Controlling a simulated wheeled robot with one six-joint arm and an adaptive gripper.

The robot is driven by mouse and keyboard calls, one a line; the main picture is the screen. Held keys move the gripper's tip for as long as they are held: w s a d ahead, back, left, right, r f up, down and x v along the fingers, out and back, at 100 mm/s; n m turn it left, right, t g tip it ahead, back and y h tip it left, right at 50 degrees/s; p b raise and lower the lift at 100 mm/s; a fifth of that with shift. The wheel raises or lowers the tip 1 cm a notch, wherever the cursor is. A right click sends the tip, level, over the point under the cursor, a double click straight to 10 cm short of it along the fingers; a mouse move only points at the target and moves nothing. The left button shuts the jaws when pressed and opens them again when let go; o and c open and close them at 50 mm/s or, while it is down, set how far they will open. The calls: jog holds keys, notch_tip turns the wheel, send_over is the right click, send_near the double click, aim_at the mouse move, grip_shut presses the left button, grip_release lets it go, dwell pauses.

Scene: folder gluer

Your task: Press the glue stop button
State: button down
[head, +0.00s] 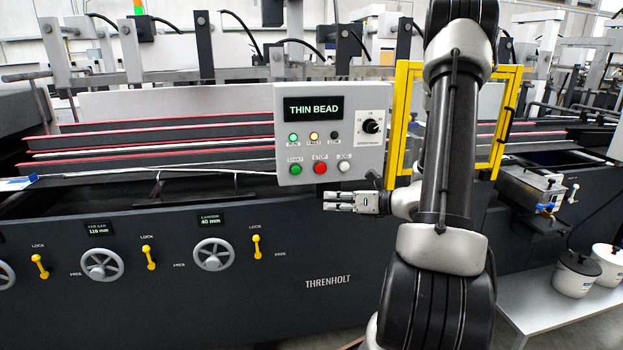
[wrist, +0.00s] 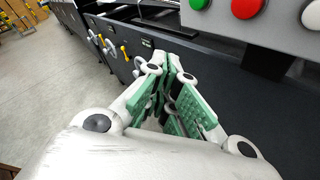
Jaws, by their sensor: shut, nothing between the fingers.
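The red stop button (head: 320,168) sits in the bottom row of a grey control panel (head: 285,130), between a green start button (head: 295,169) and a white button (head: 344,167). In the wrist view the red button (wrist: 247,8) is cut by the top edge, right of the gripper. My gripper (head: 327,201) is shut and empty. In the head view it appears just below the panel, pointing left. In the wrist view its fingertips (wrist: 172,63) are apart from the buttons.
The panel has a "THIN BEAD" display (head: 313,108), several small lamps and a black knob (head: 371,126). A yellow frame (head: 402,110) stands behind my arm. Handwheels (head: 213,254) and yellow lock levers (head: 256,246) line the dark machine front. A glue unit (head: 530,190) is at right.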

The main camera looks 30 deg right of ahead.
aim_at(321, 169)
jog(key=w+r+m, duration=0.1)
jog(key=w+d+r+m+t, duration=0.1)
jog(key=m, duration=0.1)
jog(key=shift+t+h, duration=0.3)
jog(key=shift+w, duration=0.15)
jog(key=shift+w+d, duration=0.4)
jog(key=shift+w, duration=0.95)
jog(key=shift+w+d, duration=0.4)
jog(key=shift+w, duration=1)
jog(key=shift+w+d, duration=0.4)
jog(key=shift+w, duration=0.95)
jog(key=shift+w, duration=0.15)
jog(key=shift+w+d, duration=0.1)
jog(key=shift+w, duration=0.15)
